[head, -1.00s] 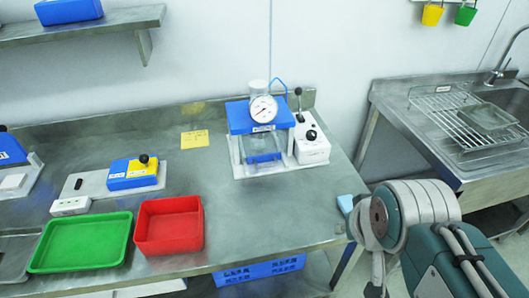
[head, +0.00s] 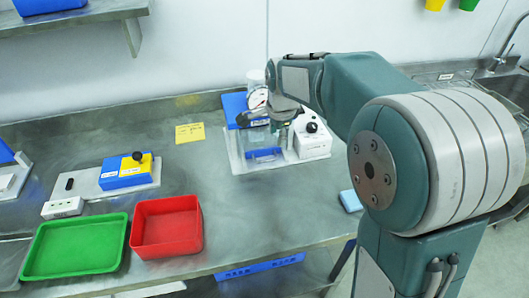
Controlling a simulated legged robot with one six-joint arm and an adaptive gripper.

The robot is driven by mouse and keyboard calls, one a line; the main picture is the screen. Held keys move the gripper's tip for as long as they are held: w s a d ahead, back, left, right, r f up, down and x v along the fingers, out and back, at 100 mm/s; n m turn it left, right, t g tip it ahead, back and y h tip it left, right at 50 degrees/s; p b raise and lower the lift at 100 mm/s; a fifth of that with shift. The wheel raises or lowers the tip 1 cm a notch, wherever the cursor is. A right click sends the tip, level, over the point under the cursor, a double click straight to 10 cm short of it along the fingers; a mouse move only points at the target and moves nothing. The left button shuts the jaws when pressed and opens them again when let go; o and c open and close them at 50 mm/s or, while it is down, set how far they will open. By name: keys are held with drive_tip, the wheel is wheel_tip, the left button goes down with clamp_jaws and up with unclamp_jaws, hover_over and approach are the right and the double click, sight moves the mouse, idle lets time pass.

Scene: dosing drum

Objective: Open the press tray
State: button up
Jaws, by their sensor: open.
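The press (head: 234,106) stands at the back right of the steel table, with a blue top and a dial gauge, on a light base plate. Its tray (head: 263,154), with a blue front, sits low between the posts. A white control box (head: 312,138) with a black knob stands at its right. My gripper (head: 262,122) is in front of the press's upper part, above the tray, and hides much of the gauge and blue top. It is open. I cannot tell whether it touches the press.
A red bin (head: 166,226) and a green tray (head: 75,247) lie at the front left. A blue and yellow device (head: 127,171) is behind them. A yellow note (head: 190,132) lies left of the press. A light blue block (head: 350,201) is near the right edge. The table's middle is clear.

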sight(266, 160)
drive_tip(key=shift+m, duration=0.9)
drive_tip(key=x, duration=0.5)
drive_tip(key=w+a+x, duration=0.1)
drive_tip(key=x, duration=0.4)
drive_tip(key=w+a+x, duration=0.1)
drive_tip(key=x, duration=0.3)
drive_tip(key=shift+w+f, duration=0.1)
drive_tip(key=shift+w, duration=0.1)
clamp_jaws()
